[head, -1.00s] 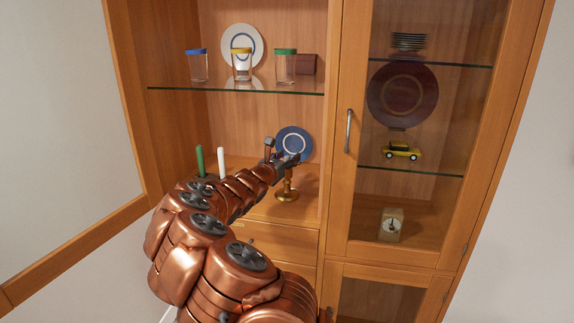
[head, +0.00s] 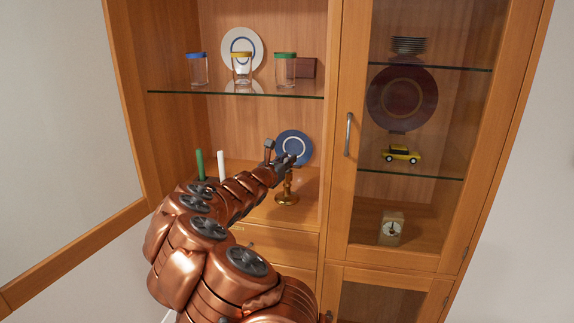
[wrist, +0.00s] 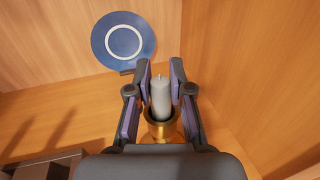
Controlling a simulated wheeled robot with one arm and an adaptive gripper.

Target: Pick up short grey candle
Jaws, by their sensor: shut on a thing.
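The short grey candle (wrist: 160,97) stands upright in a brass holder (wrist: 160,130) in the wrist view. My gripper (wrist: 161,82) has its fingers on both sides of the candle and is shut on it. The candle's lower end is inside the holder's cup. In the head view, my gripper (head: 287,160) is above the brass holder (head: 287,193), which stands on the cabinet's lower board. The grey candle is hard to make out there behind the fingers.
A blue plate with a white ring (head: 294,147) stands just behind my gripper. A green candle (head: 200,164) and a white candle (head: 221,165) stand to the left. A glass shelf (head: 240,93) with lidded jars is above. The closed glass door (head: 348,150) is at right.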

